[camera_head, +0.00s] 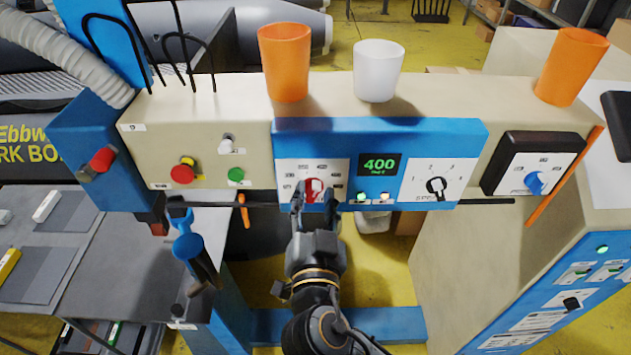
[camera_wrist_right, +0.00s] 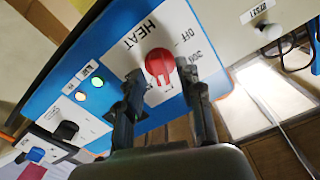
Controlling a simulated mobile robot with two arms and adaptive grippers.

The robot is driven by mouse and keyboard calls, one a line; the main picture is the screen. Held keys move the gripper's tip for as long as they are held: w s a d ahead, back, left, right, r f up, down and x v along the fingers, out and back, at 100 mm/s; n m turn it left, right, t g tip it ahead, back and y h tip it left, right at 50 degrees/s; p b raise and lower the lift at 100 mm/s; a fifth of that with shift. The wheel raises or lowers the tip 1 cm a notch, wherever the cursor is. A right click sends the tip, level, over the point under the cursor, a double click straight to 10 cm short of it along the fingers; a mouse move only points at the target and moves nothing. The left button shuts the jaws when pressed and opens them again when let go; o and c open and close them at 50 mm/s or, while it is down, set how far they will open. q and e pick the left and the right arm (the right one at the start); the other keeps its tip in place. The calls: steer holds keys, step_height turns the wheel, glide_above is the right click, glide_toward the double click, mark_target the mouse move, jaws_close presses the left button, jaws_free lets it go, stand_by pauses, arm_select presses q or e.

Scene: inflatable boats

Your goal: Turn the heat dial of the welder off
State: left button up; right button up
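The welder's blue control panel (camera_head: 380,135) carries a round red heat dial (camera_head: 314,188) on a white plate. The dial also shows in the right wrist view (camera_wrist_right: 160,63), beside the words HEAT and OFF. Which mark it points to is unclear. A display (camera_head: 380,165) on the panel reads 400 in green. My right gripper (camera_head: 314,200) is at the dial, its fingers pointing at the panel. In the wrist view its two fingers (camera_wrist_right: 160,78) are spread, one on each side of the dial, with small gaps visible. My left gripper is not in view.
A black speed knob (camera_head: 436,186) is right of the display, and a blue knob (camera_head: 534,182) farther right. A red button (camera_head: 182,174) and a green button (camera_head: 236,175) are left. Orange cups (camera_head: 285,62) and a white cup (camera_head: 377,70) stand on top.

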steer(key=shift+s+r, duration=0.1)
steer(key=shift+s, duration=0.3)
steer(key=shift+c, duration=0.8)
jaws_close()
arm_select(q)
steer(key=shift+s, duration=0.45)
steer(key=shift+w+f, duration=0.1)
